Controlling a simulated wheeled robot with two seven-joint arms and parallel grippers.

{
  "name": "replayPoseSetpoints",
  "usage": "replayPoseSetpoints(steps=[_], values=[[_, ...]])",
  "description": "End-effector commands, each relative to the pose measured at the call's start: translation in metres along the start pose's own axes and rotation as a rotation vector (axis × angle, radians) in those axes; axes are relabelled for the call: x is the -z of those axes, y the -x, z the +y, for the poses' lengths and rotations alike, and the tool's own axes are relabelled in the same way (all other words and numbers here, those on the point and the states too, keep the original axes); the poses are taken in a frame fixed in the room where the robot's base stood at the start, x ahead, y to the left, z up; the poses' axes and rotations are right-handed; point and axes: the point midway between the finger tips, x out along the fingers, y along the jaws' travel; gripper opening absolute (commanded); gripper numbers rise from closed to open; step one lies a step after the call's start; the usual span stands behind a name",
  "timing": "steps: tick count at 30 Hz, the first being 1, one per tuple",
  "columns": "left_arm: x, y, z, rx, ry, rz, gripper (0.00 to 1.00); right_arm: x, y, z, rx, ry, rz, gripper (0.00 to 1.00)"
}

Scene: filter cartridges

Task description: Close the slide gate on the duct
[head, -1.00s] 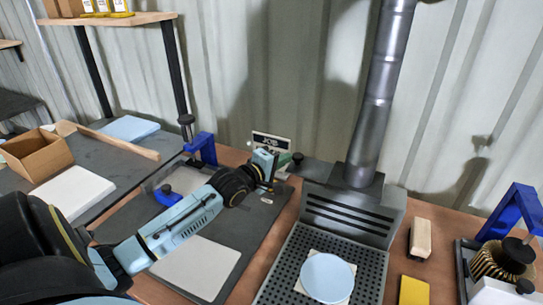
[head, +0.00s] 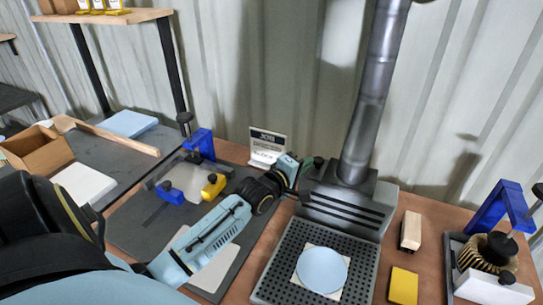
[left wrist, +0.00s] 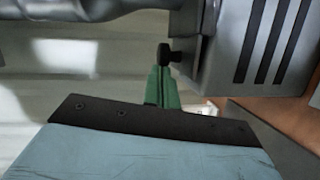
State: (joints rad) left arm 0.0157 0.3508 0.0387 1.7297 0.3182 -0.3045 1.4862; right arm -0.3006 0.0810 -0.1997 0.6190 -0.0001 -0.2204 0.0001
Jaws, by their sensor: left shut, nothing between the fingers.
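The grey metal duct (head: 372,95) rises from a slotted grey hood (head: 347,210) at the back of the bench. The slide gate's black knob (head: 318,162) is close to the left side of the duct base. The knob also shows in the left wrist view (left wrist: 168,54), against the grey housing (left wrist: 195,48). My left gripper (head: 306,166) is shut and empty, just left of the knob. Its green fingers (left wrist: 163,88) point at the knob and seem to touch it. Most of the gate plate is hidden.
A perforated grey tray with a light blue disc (head: 322,269) lies in front of the hood. A wooden block (head: 411,230), a yellow block (head: 403,286) and a blue-framed fixture (head: 490,208) are at right. A small sign (head: 267,142) stands behind my gripper.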

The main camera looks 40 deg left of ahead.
Motion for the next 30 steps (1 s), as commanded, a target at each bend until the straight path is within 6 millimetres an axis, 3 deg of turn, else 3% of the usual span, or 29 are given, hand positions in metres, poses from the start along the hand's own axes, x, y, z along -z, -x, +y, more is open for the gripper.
replayPoseSetpoints(steps=[6, 19, 24, 30], values=[[0.025, 0.016, 0.007, -0.002, -0.009, -0.006, 0.00, 0.005, 0.018, 0.000, 0.000, 0.000, 0.005, 0.00], [0.024, 0.096, 0.003, -0.004, -0.005, -0.006, 0.00, 0.004, 0.011, -0.003, 0.003, -0.001, 0.004, 0.00], [0.024, 0.110, 0.004, -0.006, -0.004, -0.006, 0.00, 0.003, 0.011, -0.002, 0.003, -0.001, 0.004, 0.00], [0.024, 0.114, 0.004, -0.007, -0.005, -0.005, 0.00, 0.003, 0.011, -0.002, 0.003, -0.001, 0.004, 0.00]])
